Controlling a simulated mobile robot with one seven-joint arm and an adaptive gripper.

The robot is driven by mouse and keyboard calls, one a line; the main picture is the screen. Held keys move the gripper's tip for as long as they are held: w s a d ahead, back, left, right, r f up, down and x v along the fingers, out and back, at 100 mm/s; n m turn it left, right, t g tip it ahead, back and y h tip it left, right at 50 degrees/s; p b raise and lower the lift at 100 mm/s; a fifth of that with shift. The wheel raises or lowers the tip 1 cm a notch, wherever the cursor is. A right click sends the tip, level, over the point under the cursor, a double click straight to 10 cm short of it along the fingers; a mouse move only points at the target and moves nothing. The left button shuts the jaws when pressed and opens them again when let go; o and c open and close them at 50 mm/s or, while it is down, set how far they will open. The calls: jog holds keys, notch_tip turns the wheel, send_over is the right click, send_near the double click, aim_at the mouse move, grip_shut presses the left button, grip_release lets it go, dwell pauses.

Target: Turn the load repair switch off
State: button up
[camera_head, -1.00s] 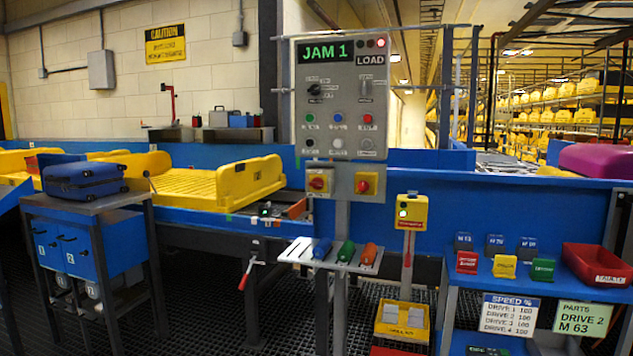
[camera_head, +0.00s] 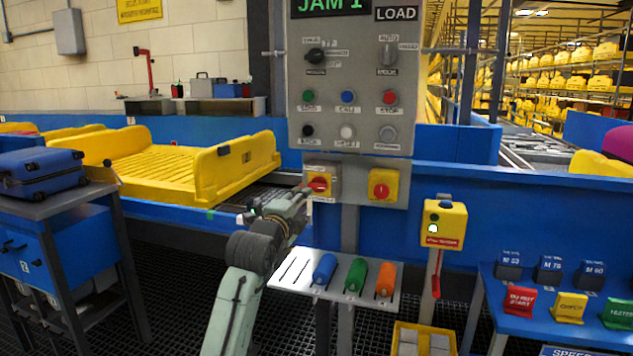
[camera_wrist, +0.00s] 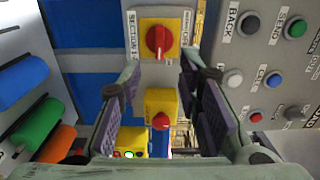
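The right switch (camera_head: 383,190) has a stubby knob. In the wrist view, which is turned, the left switch (camera_wrist: 158,41) is at the top with a "SECTION 1" label beside it, and the right switch (camera_wrist: 160,120) is below it. I cannot read which is marked load repair. My gripper (camera_wrist: 160,78) is open and empty, facing the switches. In the head view my gripper (camera_head: 303,197) is close to the left switch; contact is unclear.
The control panel (camera_head: 350,70) above carries dials and buttons. A tilted shelf (camera_head: 283,286) with blue, green and orange cylinders is below the switches. A yellow tray (camera_head: 160,175) rests on the conveyor at left.

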aim_at(316, 188)
jog(key=p+x, duration=0.3)
jog(key=x, duration=0.6)
jog(key=shift+s+d, duration=0.1)
jog(key=shift+d, duration=0.05)
jog(key=shift+x, duration=0.9)
grip_shut()
